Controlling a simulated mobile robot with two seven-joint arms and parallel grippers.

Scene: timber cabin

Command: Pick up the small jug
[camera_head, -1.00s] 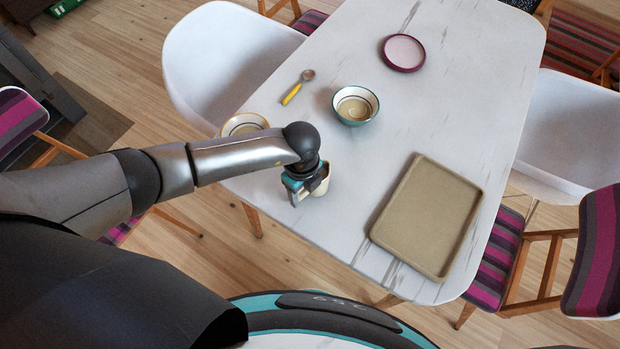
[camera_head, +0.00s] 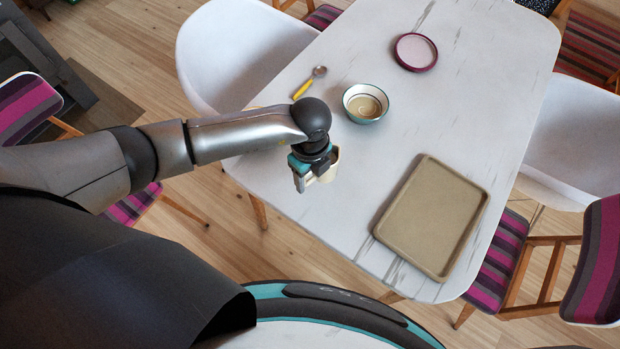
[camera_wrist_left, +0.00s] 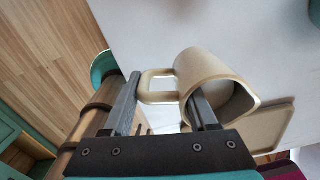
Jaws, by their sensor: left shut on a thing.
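The small jug (camera_head: 331,166) is cream-coloured and partly hidden behind my left gripper (camera_head: 303,184) in the head view. In the left wrist view the jug (camera_wrist_left: 203,66) is tilted in the picture, with its open mouth toward the camera and its handle to the left. My left gripper (camera_wrist_left: 165,108) is shut on the jug, with one finger at the jug's mouth and the other on the handle side. The jug appears held above the white table near its left edge. My right gripper is not in view.
On the white table (camera_head: 445,110) are a beige tray (camera_head: 432,218), a teal-rimmed bowl (camera_head: 365,103), a purple-rimmed plate (camera_head: 416,52) and a yellow-handled spoon (camera_head: 309,82). Chairs surround the table. The table is clear between the jug and the tray.

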